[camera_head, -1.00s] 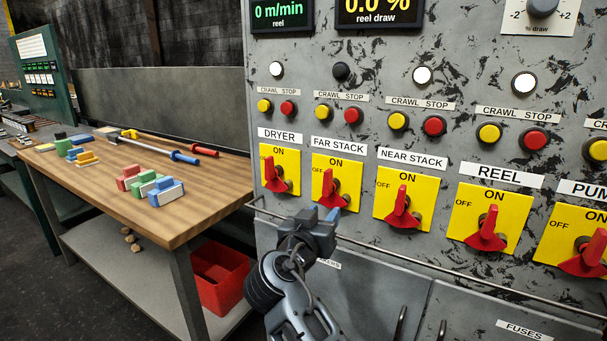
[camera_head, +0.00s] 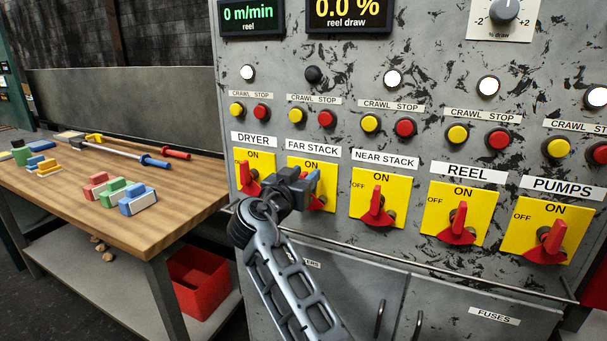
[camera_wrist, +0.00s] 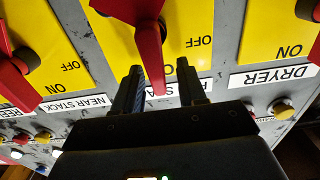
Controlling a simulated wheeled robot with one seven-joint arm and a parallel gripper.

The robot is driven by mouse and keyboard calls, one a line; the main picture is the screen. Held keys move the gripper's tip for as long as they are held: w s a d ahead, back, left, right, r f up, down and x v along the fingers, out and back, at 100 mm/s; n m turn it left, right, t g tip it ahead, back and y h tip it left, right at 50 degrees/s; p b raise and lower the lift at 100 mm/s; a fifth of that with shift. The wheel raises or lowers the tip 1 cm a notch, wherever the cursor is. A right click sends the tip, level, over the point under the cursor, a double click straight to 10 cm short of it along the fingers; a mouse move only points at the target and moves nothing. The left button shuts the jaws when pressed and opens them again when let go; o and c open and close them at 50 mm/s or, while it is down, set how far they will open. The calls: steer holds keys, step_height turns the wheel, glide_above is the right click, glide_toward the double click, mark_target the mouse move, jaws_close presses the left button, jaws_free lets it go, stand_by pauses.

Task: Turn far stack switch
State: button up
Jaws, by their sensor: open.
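The far stack switch is a red handle on a yellow plate (camera_head: 326,172). In the head view, my gripper (camera_head: 309,183) is in front of it and covers much of the handle (camera_head: 318,204). In the wrist view, the red handle (camera_wrist: 149,45) hangs from the top, its tip pointing toward the label side. My gripper (camera_wrist: 160,76) is open there, with one dark finger on each side of the handle's tip. I cannot tell whether either finger touches it. OFF shows to the right of the handle in the wrist view.
The dryer switch (camera_head: 246,176) and near stack switch (camera_head: 376,203) flank it closely. The far stack lamp (camera_head: 313,74) is dark; neighbouring lamps look white. A rail (camera_head: 400,255) crosses the panel below. A wooden bench (camera_head: 120,226) with blocks stands left.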

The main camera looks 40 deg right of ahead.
steer(key=shift+d, duration=0.1)
jaws_close()
stand_by(0.3)
steer(key=shift+w, duration=0.1)
steer(key=n, duration=0.1)
steer(key=w+n+b, duration=0.1)
steer(key=n, duration=0.2)
steer(key=shift+w+a+f+n, duration=0.25)
steer(key=shift+a+n, duration=0.1)
steer(key=shift+n, duration=0.05)
steer(key=shift+w+a+f+n+p, duration=0.15)
steer(key=shift+w+f+n+p, duration=0.4)
steer(key=shift+n, duration=1.65)
steer(key=shift+w+a+f+n+p, duration=0.2)
steer(key=shift+f+n, duration=0.5)
steer(key=shift+n, duration=1.5)
steer(key=shift+w+a+f+n+p, duration=0.1)
steer(key=shift+w+f+n+p, duration=0.45)
steer(key=shift+n, duration=1.65)
steer(key=shift+s+f, duration=0.15)
steer(key=shift+f, duration=0.05)
